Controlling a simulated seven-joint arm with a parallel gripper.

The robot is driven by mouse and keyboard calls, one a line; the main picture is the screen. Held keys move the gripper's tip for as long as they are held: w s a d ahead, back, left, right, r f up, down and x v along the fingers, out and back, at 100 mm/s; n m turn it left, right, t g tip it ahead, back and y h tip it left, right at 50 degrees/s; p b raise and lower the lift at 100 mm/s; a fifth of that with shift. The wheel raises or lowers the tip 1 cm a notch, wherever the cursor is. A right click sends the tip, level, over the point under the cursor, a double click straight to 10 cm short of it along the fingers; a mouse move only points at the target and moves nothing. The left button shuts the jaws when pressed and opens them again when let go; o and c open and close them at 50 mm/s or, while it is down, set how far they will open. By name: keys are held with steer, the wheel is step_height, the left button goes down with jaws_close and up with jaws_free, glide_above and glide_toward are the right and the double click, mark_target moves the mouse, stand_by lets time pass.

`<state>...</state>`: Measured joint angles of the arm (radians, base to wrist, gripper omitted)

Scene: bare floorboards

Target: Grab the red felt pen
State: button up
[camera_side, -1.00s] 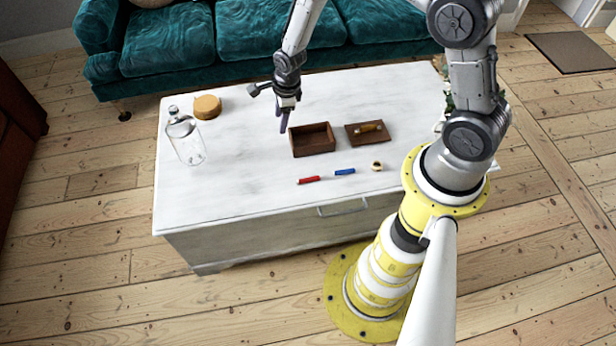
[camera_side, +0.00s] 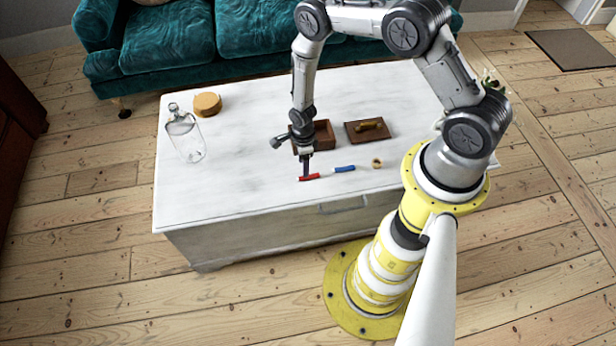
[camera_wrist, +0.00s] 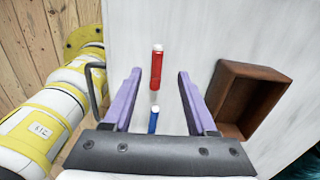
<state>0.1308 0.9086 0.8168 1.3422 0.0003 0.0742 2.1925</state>
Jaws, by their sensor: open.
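The red felt pen (camera_side: 309,177) lies on the white table top near its front edge. In the wrist view the red pen (camera_wrist: 157,68) has a pale end and lies between and a little beyond the two purple fingers. My gripper (camera_side: 306,172) points down right at the pen in the side view. In the wrist view my gripper (camera_wrist: 160,78) is open, with one finger on each side of the pen's line and a gap on both sides. I cannot tell how high the fingertips are above the table.
A blue pen (camera_side: 344,169) lies just right of the red one; it also shows in the wrist view (camera_wrist: 153,122). A small ring-like object (camera_side: 377,163) lies further right. A brown open box (camera_side: 325,135) and its lid (camera_side: 368,130) are behind.

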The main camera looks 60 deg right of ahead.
steer(key=f, duration=0.5)
steer(key=shift+s, duration=0.3)
jaws_close()
